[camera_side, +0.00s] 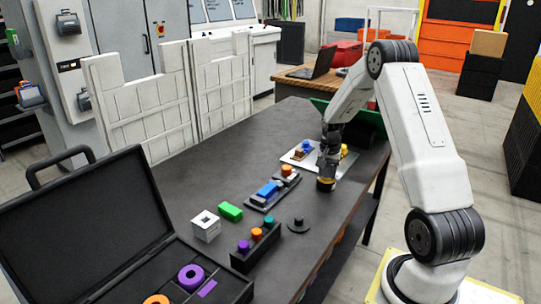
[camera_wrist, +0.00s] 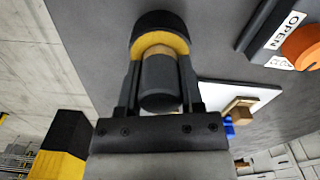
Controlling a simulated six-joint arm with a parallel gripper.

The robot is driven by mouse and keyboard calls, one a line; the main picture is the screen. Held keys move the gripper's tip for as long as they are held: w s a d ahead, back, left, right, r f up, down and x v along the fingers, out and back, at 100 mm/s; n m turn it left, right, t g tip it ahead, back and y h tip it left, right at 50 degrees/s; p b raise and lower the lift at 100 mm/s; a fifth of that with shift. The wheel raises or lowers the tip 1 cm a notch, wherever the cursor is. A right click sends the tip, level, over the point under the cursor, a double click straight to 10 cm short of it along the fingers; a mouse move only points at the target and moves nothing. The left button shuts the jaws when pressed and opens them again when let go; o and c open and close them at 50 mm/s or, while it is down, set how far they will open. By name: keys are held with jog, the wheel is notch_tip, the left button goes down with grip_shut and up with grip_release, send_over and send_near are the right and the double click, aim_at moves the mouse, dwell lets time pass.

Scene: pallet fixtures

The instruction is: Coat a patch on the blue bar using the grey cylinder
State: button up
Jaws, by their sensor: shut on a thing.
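The blue bar (camera_side: 267,189) lies in a dark fixture (camera_side: 259,208) on the table in the side view, left of my gripper (camera_side: 328,160). The bar does not show in the wrist view. My gripper (camera_wrist: 160,78) is shut on the grey cylinder (camera_wrist: 158,82), which has a yellow band and a wide black end. In the side view the cylinder (camera_side: 326,185) hangs below the jaws, apart from the bar. I cannot tell how far its end is from the tabletop.
An orange knob (camera_wrist: 303,46) beside an OPEN label shows in the wrist view. A white plate (camera_side: 297,158) with small parts lies behind my gripper. A green block (camera_side: 230,211), white cube (camera_side: 205,226), black peg holder (camera_side: 256,247) and open case (camera_side: 190,294) stand nearer the camera.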

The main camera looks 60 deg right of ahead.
aim_at(328, 166)
dwell(0.3)
jog(key=shift+r, duration=3.5)
jog(key=w+a+r+n, duration=0.3)
jog(key=w+a, duration=0.2)
jog(key=a, duration=0.4)
jog(key=w+a+r+n, duration=0.3)
jog(key=w+a, duration=0.2)
jog(key=a, duration=0.4)
jog(key=w+a+r+n, duration=0.1)
jog(key=a+r+n, duration=0.15)
jog(key=a, duration=0.65)
jog(key=w+a+r+n, duration=0.1)
jog(key=a+r+n, duration=0.15)
jog(key=a, duration=0.65)
jog(key=d+f+m, duration=0.4)
jog(key=d+f, duration=0.1)
jog(key=d, duration=0.3)
jog(key=w+d+f+m, duration=0.1)
jog(key=d+f+m, duration=0.3)
jog(key=d, duration=0.4)
jog(key=shift+d+f, duration=0.4)
jog(key=shift+f, duration=0.05)
jog(key=shift+w+f, duration=0.1)
